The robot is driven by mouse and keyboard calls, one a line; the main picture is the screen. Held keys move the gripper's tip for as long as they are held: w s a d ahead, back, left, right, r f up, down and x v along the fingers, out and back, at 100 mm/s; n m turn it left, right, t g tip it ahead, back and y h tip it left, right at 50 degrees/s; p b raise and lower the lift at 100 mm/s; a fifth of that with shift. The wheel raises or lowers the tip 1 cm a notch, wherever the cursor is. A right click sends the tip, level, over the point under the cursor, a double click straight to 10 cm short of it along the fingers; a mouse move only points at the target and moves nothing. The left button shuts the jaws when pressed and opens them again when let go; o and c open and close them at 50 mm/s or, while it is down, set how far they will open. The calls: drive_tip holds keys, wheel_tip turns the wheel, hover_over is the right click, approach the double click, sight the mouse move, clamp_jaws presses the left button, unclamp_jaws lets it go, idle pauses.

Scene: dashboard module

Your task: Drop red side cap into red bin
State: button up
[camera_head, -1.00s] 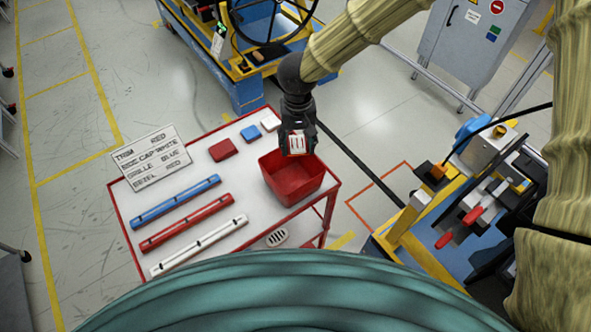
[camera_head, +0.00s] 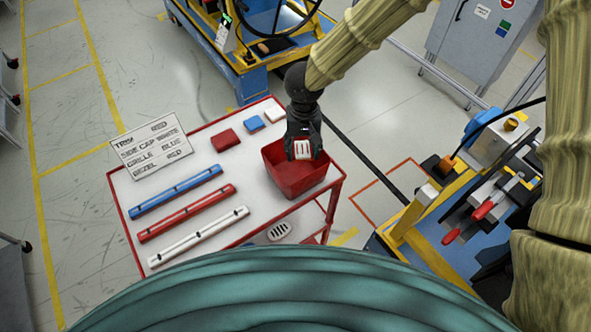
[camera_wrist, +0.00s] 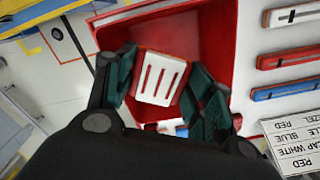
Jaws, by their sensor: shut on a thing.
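My gripper (camera_head: 303,148) is shut on a white slotted piece (camera_head: 302,150), held over the red bin (camera_head: 296,185). In the wrist view, the white slotted piece (camera_wrist: 160,78) sits between the fingertips of my gripper (camera_wrist: 163,82), with three slots and a reddish upper edge. The open red bin (camera_wrist: 218,35) shows behind it there. I cannot tell whether the piece is below the bin's rim. The held piece's face looks white, not red. A small red block (camera_head: 226,139) lies on the table left of the bin.
The white table (camera_head: 190,150) also bears a small blue block (camera_head: 254,122), a small white block (camera_head: 275,114), blue, red and white bars, and a sign (camera_head: 151,146). A yellow-framed station (camera_head: 440,210) stands at right.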

idle(0.3)
drive_tip(key=o, duration=1.1)
drive_tip(key=shift+c, duration=0.2)
drive_tip(key=shift+r, duration=3.7)
